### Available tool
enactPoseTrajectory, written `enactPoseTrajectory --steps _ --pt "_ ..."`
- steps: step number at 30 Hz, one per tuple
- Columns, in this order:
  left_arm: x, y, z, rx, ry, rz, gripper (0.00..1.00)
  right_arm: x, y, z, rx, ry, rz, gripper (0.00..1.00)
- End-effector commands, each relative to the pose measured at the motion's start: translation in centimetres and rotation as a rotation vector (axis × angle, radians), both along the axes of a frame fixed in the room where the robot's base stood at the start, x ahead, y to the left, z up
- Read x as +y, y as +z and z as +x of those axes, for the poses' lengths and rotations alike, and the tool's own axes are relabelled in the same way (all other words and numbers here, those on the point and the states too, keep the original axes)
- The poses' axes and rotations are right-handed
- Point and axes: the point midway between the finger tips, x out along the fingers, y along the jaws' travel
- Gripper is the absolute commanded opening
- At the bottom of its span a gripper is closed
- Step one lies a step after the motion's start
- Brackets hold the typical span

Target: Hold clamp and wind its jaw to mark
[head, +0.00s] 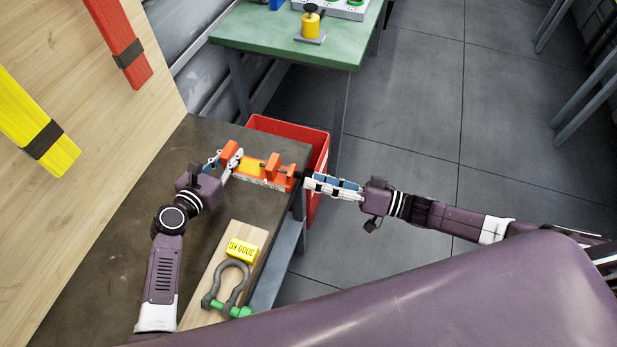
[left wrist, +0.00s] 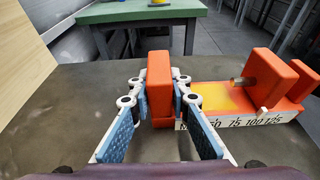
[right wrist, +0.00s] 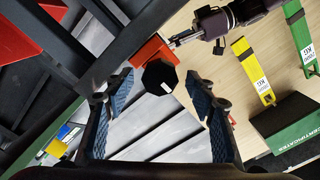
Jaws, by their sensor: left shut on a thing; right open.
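The orange clamp (head: 250,180) lies on the dark bench near its right edge. In the left wrist view its end block (left wrist: 159,80) stands between the fingers of my left gripper (left wrist: 161,95), which is shut on it. The clamp's white scale (left wrist: 235,122) shows 75, 100 and 125, and a small white pointer (left wrist: 262,112) sits under the moving jaw (left wrist: 268,78). My right gripper (head: 307,182) is open at the clamp's right end. In the right wrist view the black faceted knob (right wrist: 160,77) shows ahead, between the open fingers; contact cannot be told.
A red bin (head: 318,150) stands beyond the bench's right edge. A wooden board (head: 245,232) with a shackle (head: 232,283) and yellow tag (head: 241,249) lies nearer me. A green table (head: 270,45) stands behind.

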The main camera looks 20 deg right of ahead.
Motion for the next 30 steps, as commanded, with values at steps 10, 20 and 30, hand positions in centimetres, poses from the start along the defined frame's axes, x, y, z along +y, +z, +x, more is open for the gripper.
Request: enactPoseTrajectory --steps 10,20,30 --pt "0.0 0.1 0.1 -0.002 0.002 -0.001 0.00 -5.9 -0.1 -4.0 0.003 -0.001 -0.002 0.51" --pt "0.0 0.1 0.1 -0.002 0.002 -0.001 0.00 -7.5 0.0 -5.0 0.001 -0.001 0.000 0.51" --pt "0.0 0.1 0.1 -0.002 0.001 -0.001 0.37 -7.5 0.0 -5.0 0.001 -0.001 0.000 0.51"
